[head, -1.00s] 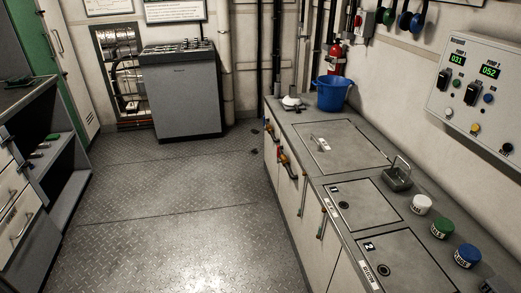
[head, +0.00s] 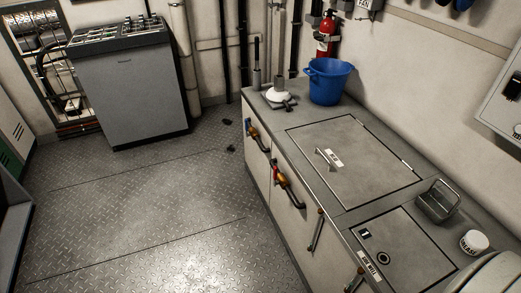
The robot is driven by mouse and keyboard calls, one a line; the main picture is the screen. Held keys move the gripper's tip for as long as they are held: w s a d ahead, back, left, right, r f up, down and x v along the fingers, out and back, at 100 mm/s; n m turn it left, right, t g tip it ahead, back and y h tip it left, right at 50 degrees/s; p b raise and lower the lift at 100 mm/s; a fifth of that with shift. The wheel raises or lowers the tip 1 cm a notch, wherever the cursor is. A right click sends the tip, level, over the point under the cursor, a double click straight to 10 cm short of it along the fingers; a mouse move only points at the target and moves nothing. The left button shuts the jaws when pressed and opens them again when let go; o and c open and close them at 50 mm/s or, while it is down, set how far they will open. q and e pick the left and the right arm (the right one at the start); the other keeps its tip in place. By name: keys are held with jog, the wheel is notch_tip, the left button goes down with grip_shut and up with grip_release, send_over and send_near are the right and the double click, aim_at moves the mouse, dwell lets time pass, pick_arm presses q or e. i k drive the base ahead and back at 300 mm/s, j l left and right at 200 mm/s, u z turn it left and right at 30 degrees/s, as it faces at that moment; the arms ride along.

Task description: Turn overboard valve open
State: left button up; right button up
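Two valves with coloured handles sit on the front face of the long counter cabinet (head: 262,172). The farther one (head: 258,136) has a dark and orange handle. The nearer one (head: 287,184) has a red, orange and yellow handle. I cannot read any label that tells which is the overboard valve, nor tell whether either is open. Neither of my grippers is in view. A pale rounded part at the bottom right corner looks like my own arm and covers some of the countertop.
The countertop carries a blue bucket (head: 328,81), a white-based fitting (head: 278,94), a wire basket (head: 437,201) and a white-lidded jar (head: 473,242). Slim handles (head: 316,231) stick out of the cabinet front. A grey console (head: 132,90) stands at the back left. The floor (head: 150,220) before the cabinet is clear.

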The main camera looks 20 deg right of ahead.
aim_at(275, 168)
jog(key=i, duration=1.85)
jog(key=i+z, duration=0.15)
jog(key=i, duration=0.4)
jog(key=i+j+z, duration=0.1)
jog(key=i, duration=0.45)
jog(key=i+j+z, duration=0.15)
jog(key=i, duration=0.4)
jog(key=j+z, duration=0.1)
jog(key=z, duration=1.9)
